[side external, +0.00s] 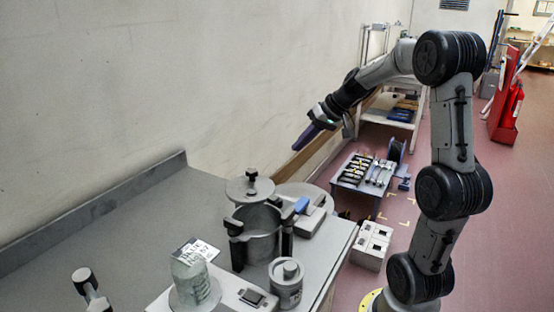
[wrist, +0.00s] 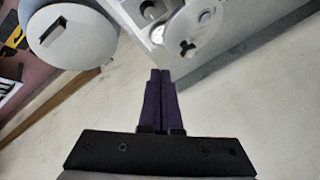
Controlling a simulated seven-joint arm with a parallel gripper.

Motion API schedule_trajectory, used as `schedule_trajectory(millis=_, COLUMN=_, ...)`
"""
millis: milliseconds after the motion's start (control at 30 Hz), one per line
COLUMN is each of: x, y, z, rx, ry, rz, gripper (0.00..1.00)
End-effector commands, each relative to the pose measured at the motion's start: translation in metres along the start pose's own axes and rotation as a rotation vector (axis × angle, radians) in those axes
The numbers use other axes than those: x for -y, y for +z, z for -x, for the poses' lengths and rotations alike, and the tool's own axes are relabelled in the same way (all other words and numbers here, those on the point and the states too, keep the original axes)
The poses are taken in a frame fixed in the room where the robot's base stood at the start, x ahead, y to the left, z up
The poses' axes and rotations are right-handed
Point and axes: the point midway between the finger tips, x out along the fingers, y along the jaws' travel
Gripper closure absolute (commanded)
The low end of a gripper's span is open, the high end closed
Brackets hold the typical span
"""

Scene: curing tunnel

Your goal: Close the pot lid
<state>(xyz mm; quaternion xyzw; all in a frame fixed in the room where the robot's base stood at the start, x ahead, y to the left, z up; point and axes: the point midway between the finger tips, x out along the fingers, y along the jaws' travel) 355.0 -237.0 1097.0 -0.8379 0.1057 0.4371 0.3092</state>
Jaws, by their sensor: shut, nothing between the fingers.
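In the side view the metal pot (side external: 258,245) stands on the grey bench with dark handles at its sides. Its round grey lid (side external: 238,190), with a dark knob on top, shows above and slightly left of the pot's rim. The pot's opening shows below the lid, so the lid is not flush on the rim; what supports it is unclear. My gripper (side external: 296,148) is up and to the right of the lid, apart from it, with its purple fingers pointing down-left. In the wrist view my gripper (wrist: 160,72) is shut and empty.
A flat grey disc (side external: 312,192) and a blue-handled device (side external: 302,206) lie right of the pot. The left bench (side external: 150,235) is mostly clear. A wall runs behind.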

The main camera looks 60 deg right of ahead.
Motion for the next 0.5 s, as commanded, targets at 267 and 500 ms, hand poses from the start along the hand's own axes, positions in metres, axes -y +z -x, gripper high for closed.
schedule_trajectory(millis=267, x=0.002, y=0.002, z=-0.044, rx=0.007, ry=-0.002, rz=0.002, gripper=1.00)
schedule_trajectory(millis=500, x=0.002, y=0.002, z=-0.091, rx=0.008, ry=-0.002, rz=0.002, gripper=1.00)
